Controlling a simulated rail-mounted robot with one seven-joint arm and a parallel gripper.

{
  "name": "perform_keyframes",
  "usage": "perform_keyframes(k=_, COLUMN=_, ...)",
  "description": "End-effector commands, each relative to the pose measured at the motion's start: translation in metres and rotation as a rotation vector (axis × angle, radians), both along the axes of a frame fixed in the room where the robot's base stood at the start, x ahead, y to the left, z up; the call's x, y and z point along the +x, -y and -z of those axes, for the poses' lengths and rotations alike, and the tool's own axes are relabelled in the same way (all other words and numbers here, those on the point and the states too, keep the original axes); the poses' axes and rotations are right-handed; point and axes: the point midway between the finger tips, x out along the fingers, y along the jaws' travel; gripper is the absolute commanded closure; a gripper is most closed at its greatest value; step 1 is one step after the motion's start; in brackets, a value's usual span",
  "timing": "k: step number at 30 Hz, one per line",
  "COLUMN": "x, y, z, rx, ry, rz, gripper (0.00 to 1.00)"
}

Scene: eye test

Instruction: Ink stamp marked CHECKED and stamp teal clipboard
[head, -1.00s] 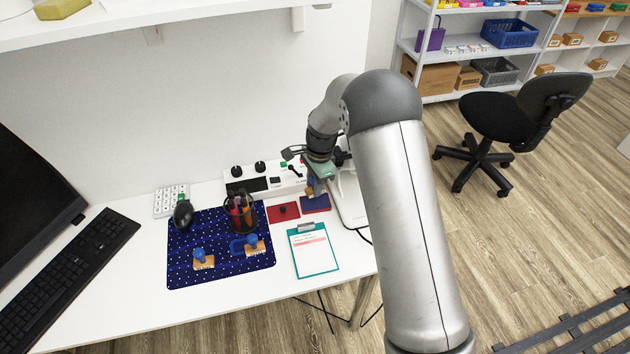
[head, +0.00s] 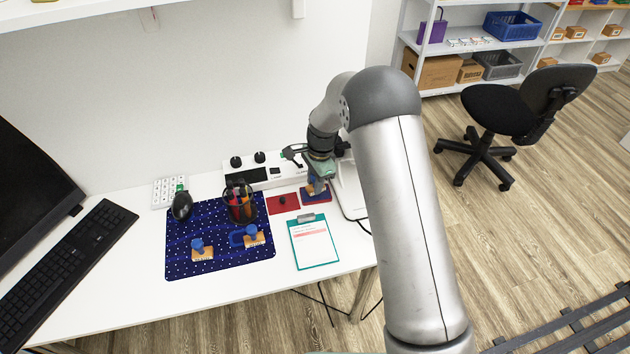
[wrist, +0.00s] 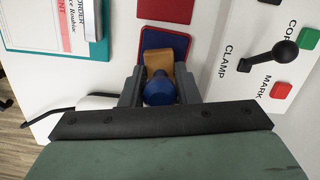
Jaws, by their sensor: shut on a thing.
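My gripper (head: 316,186) is shut on a stamp with a blue knob (wrist: 159,90) and a wooden base (wrist: 158,60). In the head view the stamp is low over the dark blue ink pad (head: 316,197); I cannot tell if it touches. The pad also shows beyond the stamp in the wrist view (wrist: 178,38). The teal clipboard (head: 293,254) with a white sheet lies at the table's front edge, left of my gripper. The held stamp's marking is hidden.
A red pad (head: 273,207) lies left of the blue one. A white control panel (head: 243,176) stands behind. My arm hides the table's right end.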

Motion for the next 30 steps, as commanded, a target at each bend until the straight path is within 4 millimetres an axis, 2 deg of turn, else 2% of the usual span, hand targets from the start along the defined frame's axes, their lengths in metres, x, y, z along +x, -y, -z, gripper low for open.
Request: perform_keyframes(k=30, x=0.0, y=0.0, z=0.01, rx=0.0, ry=0.0, rz=0.0, gripper=0.86)
